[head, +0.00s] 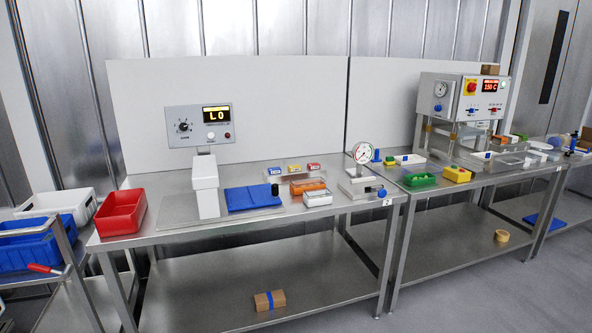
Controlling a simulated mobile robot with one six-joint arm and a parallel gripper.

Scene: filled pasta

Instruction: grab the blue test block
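A small blue block (274,171) with a pale label sits at the left end of a metal holder (294,177) towards the back of the near steel table. A yellow block (295,169) and a red block (313,166) stand in the same row to its right. It is too small to tell whether this is the test block. Other blue things are a flat blue pad (250,198) with a black knob and a small blue part (381,193) beside the dial gauge (362,154). My gripper is not in view.
On the near table (160,226) are a red bin (121,212), a white press-like device (205,187), an orange tray (308,186) and a clear-lidded box (318,198). A cardboard box (262,302) lies on the lower shelf. Grey floor (470,285) in front is clear.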

